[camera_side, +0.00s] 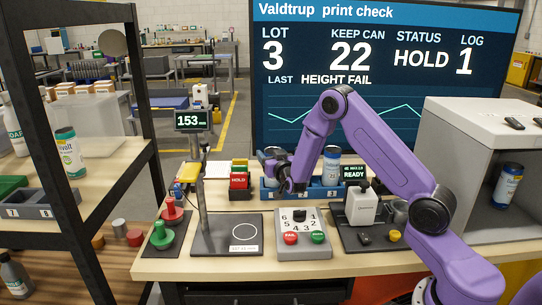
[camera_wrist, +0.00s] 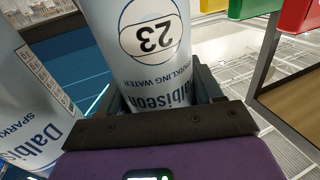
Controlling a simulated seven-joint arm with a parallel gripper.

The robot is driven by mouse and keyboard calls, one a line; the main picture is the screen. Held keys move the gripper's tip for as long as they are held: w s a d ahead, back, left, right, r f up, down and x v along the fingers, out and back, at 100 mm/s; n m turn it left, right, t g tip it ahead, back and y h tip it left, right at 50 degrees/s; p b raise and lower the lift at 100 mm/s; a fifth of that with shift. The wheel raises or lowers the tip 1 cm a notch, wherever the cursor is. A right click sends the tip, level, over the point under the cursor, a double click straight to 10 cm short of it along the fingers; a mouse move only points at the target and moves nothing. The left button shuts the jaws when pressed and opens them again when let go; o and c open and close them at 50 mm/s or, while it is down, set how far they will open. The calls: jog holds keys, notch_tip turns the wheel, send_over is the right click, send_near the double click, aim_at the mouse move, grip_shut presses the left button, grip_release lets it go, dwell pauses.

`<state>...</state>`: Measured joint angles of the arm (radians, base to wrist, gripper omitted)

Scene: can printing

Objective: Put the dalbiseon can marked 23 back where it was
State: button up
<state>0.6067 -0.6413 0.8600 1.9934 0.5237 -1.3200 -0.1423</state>
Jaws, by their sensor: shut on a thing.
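My gripper (camera_side: 283,178) is shut on a light blue and silver Dalbiseon can (camera_wrist: 150,45) marked 23, which fills the upper middle of the wrist view, its number upside down there. In the side view the can (camera_side: 271,158) shows partly behind my gripper, at the left part of a blue crate (camera_side: 313,193). I cannot tell whether its base touches the crate floor. A second Dalbiseon can (camera_side: 331,166) stands at the crate's right part; a Dalbiseon can also shows at the left of the wrist view (camera_wrist: 30,115), its number not visible.
A height gauge (camera_side: 193,121) reading 153 stands left, its round spot empty. A button box (camera_side: 303,237) and a printer (camera_side: 363,207) reading READY stand in front. A red HOLD bin (camera_side: 239,181) is left of the crate. The screen (camera_side: 385,70) reads KEEP CAN 22, HOLD, HEIGHT FAIL.

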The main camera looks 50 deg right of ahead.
jog(key=shift+f, duration=0.15)
jog(key=o, duration=1.4)
